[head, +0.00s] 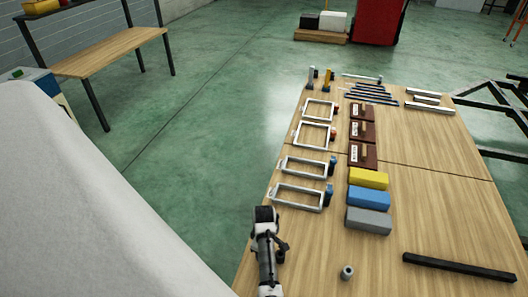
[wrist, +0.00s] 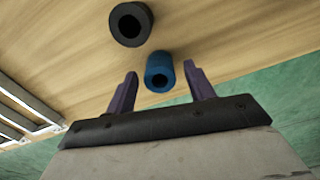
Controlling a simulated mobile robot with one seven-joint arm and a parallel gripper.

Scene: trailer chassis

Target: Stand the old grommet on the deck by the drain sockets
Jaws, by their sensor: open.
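In the wrist view, a blue ring-shaped grommet (wrist: 159,72) with a dark bore is between the fingertips of my open gripper (wrist: 160,78). A gap shows on each side of it. A dark grey grommet (wrist: 131,24) stands just beyond it on the wooden deck (wrist: 60,45). I cannot tell which is the old one. In the head view, a small grey grommet (head: 346,272) stands upright on the near deck. My arm's end is left of it, over the deck's left edge, and its fingers cannot be made out. I cannot clearly identify the drain sockets.
White rectangular frames (head: 297,197) line the deck's left side, with small dark and orange cylinders beside them. Yellow (head: 368,178), blue (head: 369,197) and grey (head: 368,220) blocks are right of them. A black bar (head: 459,267) lies front right. Bare deck surrounds the grey grommet.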

